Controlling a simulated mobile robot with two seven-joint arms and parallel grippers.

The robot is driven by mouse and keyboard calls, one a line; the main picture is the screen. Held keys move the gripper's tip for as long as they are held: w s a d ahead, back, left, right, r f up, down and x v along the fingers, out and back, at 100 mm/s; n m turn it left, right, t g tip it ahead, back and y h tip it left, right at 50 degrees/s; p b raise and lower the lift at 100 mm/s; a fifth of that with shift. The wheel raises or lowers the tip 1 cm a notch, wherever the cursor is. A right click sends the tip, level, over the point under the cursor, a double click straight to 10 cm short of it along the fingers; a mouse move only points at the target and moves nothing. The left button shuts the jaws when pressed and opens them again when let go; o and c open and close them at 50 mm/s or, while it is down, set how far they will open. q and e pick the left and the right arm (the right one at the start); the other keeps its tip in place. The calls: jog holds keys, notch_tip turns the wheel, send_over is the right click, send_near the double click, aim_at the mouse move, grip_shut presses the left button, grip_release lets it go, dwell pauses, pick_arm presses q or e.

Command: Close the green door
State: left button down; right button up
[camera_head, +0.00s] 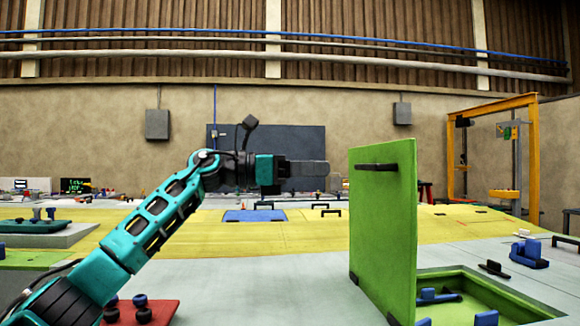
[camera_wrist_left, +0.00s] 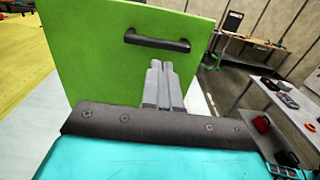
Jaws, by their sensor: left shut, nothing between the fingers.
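The green door (camera_head: 386,235) stands upright and open at the left edge of a green-rimmed recess (camera_head: 490,284). Its dark bar handle (camera_head: 376,167) is near the top. In the left wrist view the green door (camera_wrist_left: 95,60) fills much of the picture, with its handle (camera_wrist_left: 157,42) just beyond my fingertips. My left gripper (camera_head: 326,169) is shut and empty, raised to the left of the door, with a small gap to it in the head view. In the left wrist view my left gripper (camera_wrist_left: 160,66) points at the door below the handle. My right gripper is not in view.
Blue parts (camera_head: 438,295) lie in the recess, and a blue clamp-like part (camera_head: 529,253) sits right of it. A red block with dark knobs (camera_head: 142,313) is at the front left. The grey surface left of the door (camera_head: 270,280) is clear.

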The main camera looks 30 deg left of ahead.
aim_at(364, 167)
pick_arm(q)
jog(key=x, duration=0.6)
jog(key=shift+w+d+p, duration=0.15)
jog(key=shift+d+p, duration=0.05)
jog(key=shift+p, duration=0.2)
jog(key=shift+d+r, duration=0.1)
